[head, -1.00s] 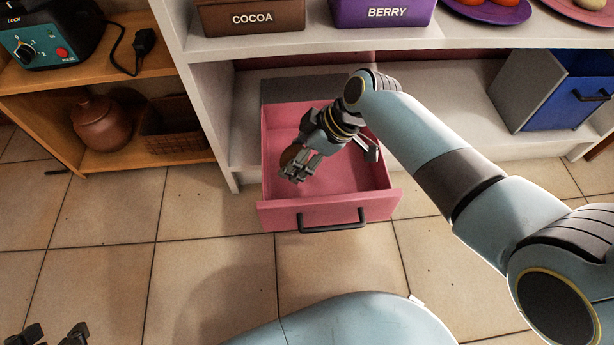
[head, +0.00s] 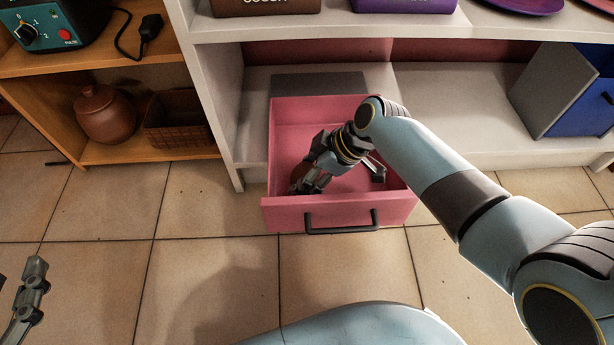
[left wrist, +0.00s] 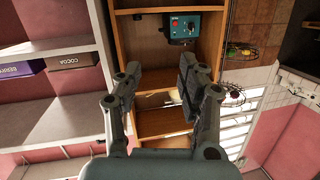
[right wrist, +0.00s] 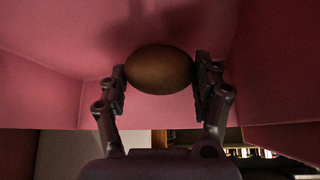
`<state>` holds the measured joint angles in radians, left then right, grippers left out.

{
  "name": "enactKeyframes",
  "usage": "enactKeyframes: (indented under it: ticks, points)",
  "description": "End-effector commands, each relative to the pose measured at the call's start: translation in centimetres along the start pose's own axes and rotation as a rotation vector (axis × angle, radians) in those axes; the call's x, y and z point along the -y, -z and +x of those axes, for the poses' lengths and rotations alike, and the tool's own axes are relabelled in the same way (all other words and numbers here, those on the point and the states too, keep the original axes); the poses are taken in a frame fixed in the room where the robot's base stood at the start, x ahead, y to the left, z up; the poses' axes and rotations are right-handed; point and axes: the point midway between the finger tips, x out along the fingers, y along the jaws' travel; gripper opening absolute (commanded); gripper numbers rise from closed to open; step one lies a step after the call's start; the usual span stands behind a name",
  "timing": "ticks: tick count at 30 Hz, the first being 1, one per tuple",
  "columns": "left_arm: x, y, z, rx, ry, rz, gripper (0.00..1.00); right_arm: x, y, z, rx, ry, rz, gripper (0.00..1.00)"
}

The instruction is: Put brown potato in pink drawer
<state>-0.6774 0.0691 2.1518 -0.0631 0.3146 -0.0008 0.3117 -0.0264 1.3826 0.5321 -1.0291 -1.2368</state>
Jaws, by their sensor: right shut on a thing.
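The pink drawer (head: 285,216) is pulled out from the lower shelf, open at the top, with a dark handle on its front. My right gripper (head: 306,184) is down inside the drawer, near its front left. In the right wrist view my right gripper is shut on the brown potato (right wrist: 160,70), with pink drawer walls around it. In the head view the potato is mostly hidden behind the fingers and the drawer front. My left gripper (left wrist: 150,105) is open and empty, away from the drawer; part of it shows at the lower left of the head view.
A blue-fronted grey box (head: 575,95) stands on the lower shelf at right. A white shelf board (head: 330,35) runs above the drawer. A wooden shelf at left holds a clay jar (head: 103,113) and a wicker basket (head: 175,120). The tiled floor ahead is clear.

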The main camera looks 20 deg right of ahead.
Motion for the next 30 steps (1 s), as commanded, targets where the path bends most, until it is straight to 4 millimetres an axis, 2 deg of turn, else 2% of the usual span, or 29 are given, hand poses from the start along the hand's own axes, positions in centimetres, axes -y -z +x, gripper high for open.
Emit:
enactKeyframes:
  ticks: [3,8,26,27,30]
  points:
    - [0.1,2.6,1.1,-0.107,-0.001,0.01,0.4,0.0,-0.5,0.7,0.001,0.001,0.001,0.31]
    - [0.2,4.8,1.7,-0.191,-0.001,0.018,0.4,0.0,-0.6,0.9,0.0,0.0,0.001,0.31]
    - [0.2,5.9,2.0,-0.235,-0.001,0.022,0.4,0.0,-0.7,1.1,0.0,0.0,0.001,0.31]
    - [0.2,6.0,2.0,-0.24,-0.001,0.023,0.4,0.0,-0.7,1.1,0.0,0.001,0.001,0.68]
    - [0.2,6.1,2.1,-0.243,-0.001,0.023,0.4,0.0,-0.7,1.1,0.0,0.001,0.001,0.81]
